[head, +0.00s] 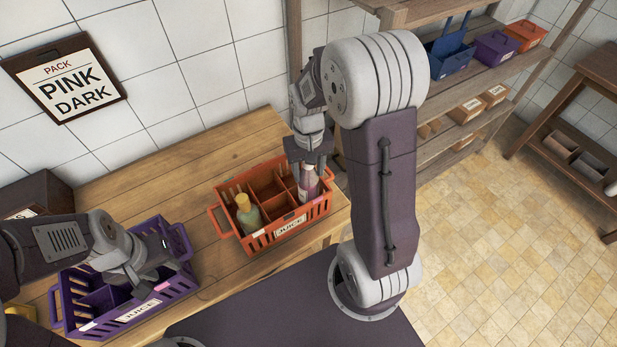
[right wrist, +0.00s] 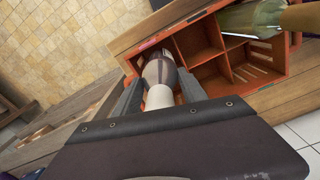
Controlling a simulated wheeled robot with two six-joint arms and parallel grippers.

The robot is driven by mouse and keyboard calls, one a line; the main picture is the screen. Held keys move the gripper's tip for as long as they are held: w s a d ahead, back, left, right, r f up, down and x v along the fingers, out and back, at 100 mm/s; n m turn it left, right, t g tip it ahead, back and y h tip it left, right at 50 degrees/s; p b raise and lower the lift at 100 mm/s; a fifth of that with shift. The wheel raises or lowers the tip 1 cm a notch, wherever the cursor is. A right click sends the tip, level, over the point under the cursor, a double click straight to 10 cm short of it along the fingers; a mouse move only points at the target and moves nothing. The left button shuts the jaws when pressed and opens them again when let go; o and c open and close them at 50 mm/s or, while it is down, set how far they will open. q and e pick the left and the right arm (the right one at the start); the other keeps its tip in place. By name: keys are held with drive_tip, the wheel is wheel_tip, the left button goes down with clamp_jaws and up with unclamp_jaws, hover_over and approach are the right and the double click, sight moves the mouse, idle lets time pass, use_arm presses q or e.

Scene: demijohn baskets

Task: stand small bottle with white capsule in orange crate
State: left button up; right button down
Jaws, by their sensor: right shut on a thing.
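The small bottle has a pinkish dark body (head: 308,187) and a white capsule, which shows in the right wrist view (right wrist: 158,98). It is upright at the right end of the orange crate (head: 228,251), its lower part inside a corner compartment. Whether its base touches the crate floor is hidden. My right gripper (head: 310,165) is shut on the bottle from above, with a finger on each side. A green bottle with a yellowish top (head: 247,214) stands in the crate's left part. My left gripper (head: 150,273) is over the purple crate (head: 178,291); its fingertips are unclear.
Both crates stand on a wooden table (head: 190,165) and bear JUICE labels. Several compartments of the orange crate are empty. A sign (head: 66,80) on the wall reads PACK PINK DARK. A shelf at the right holds a blue crate (head: 448,62) and others.

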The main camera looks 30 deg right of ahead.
drive_tip(key=shift+s+f, duration=0.2)
drive_tip(key=shift+f, duration=0.1)
wheel_tip(320, 180, down, 3)
drive_tip(key=shift+w+r, duration=0.1)
drive_tip(key=shift+r, duration=0.05)
use_arm(q)
drive_tip(key=shift+w, duration=0.3)
use_arm(e)
drive_tip(key=shift+w+f, duration=0.35)
drive_tip(key=shift+s, duration=0.3)
drive_tip(key=c, duration=0.7)
unclamp_jaws()
drive_tip(key=shift+c, duration=0.2)
use_arm(q)
drive_tip(key=shift+s, duration=0.2)
use_arm(e)
drive_tip(key=shift+o, duration=0.5)
drive_tip(key=shift+w+f, duration=0.1)
